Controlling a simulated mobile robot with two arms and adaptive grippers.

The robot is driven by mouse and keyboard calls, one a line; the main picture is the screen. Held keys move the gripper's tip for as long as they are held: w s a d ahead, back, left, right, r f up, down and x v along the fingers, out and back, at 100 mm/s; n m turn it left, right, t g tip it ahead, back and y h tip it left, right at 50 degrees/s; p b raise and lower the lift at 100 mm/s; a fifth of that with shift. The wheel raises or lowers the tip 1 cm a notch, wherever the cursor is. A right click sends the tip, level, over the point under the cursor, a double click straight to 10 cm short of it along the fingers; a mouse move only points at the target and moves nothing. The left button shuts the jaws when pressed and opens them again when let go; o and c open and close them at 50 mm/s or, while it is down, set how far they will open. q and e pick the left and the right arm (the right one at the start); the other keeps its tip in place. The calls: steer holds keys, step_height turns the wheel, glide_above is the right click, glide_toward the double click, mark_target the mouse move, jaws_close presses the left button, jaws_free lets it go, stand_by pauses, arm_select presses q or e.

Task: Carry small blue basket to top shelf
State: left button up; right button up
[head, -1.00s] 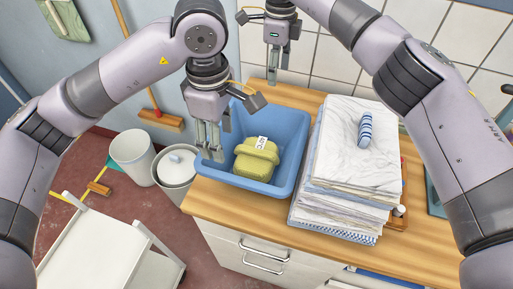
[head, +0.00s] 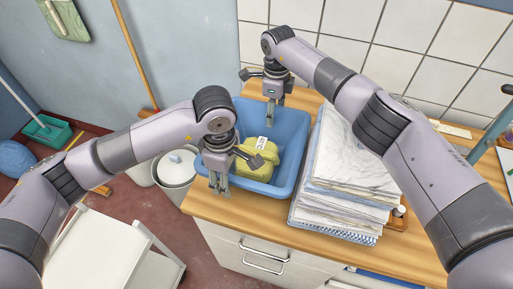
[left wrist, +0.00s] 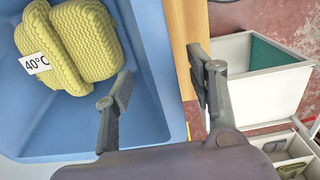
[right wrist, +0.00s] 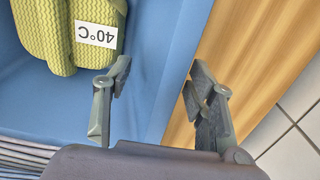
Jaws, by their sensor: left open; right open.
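The small blue basket (head: 291,126) stands on the wooden counter, holding a folded yellow-green knit (head: 258,160) with a 40°C tag. My left gripper (head: 219,187) is open at the basket's near-left side. In the left wrist view, the basket wall (left wrist: 152,60) lies between its fingers, one inside and one outside. My right gripper (head: 271,112) is open at the far side. In the right wrist view, the far wall (right wrist: 168,75) likewise runs between its spread fingers. I cannot tell whether any finger touches the wall. No top shelf is visible.
A tall stack of folded white linen (head: 345,170) stands close to the basket's right. The wooden counter (head: 235,208) has drawers below. A white lidded bin (head: 177,168) and white cart (head: 105,245) stand on the floor at left. A tiled wall (head: 345,40) is behind.

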steer(key=shift+c, duration=0.2)
arm_select(q)
jaws_close()
arm_select(e)
jaws_close()
stand_by(0.3)
